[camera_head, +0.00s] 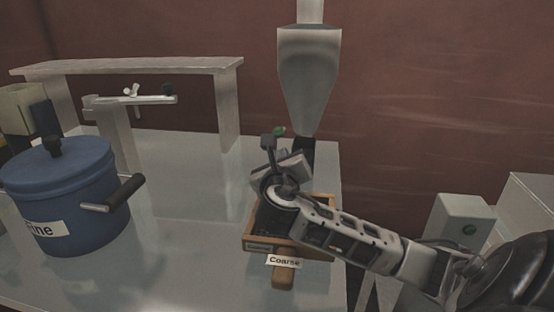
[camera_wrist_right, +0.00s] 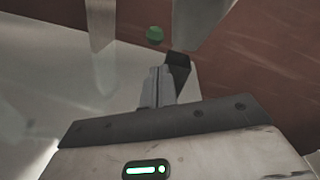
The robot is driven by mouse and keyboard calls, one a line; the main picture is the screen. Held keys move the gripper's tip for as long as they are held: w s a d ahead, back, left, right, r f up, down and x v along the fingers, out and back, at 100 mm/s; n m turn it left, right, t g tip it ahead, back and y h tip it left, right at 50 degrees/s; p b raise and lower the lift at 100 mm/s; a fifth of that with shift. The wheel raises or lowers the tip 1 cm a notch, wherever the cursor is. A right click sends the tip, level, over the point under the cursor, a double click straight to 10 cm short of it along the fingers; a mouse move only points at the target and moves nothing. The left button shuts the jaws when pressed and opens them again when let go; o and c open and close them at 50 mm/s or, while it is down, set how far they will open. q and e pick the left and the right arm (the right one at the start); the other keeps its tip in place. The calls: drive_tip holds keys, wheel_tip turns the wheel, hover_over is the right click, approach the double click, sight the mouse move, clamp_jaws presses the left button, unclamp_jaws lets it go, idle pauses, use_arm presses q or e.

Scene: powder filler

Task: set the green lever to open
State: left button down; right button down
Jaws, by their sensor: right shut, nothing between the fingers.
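The green lever's round knob (camera_head: 279,131) shows just left of the hopper's lower end, partly hidden by my gripper. In the right wrist view the green knob (camera_wrist_right: 154,34) is beyond and slightly above my fingertips, with a visible gap in the picture. The lever's arm cannot be made out, so its setting is unclear. My right gripper (camera_head: 270,142) is shut and empty beside the knob; its closed fingers (camera_wrist_right: 158,75) also show in the wrist view. My left gripper is not in view.
A grey hopper (camera_head: 308,75) with a dark outlet (camera_wrist_right: 177,66) stands behind my gripper. Below my arm is a wooden tray labelled Coarse (camera_head: 318,250). A blue pot (camera_head: 70,195) and a pale shelf (camera_head: 228,105) stand left. The table's middle (camera_head: 190,200) is clear.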

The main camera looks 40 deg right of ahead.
sight(281, 129)
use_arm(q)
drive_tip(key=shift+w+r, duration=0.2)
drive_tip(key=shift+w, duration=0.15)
use_arm(e)
drive_tip(key=x, duration=0.5)
drive_tip(key=shift+w+d+f, duration=0.1)
drive_tip(key=shift+w+d, duration=0.05)
drive_tip(key=shift+w, duration=0.1)
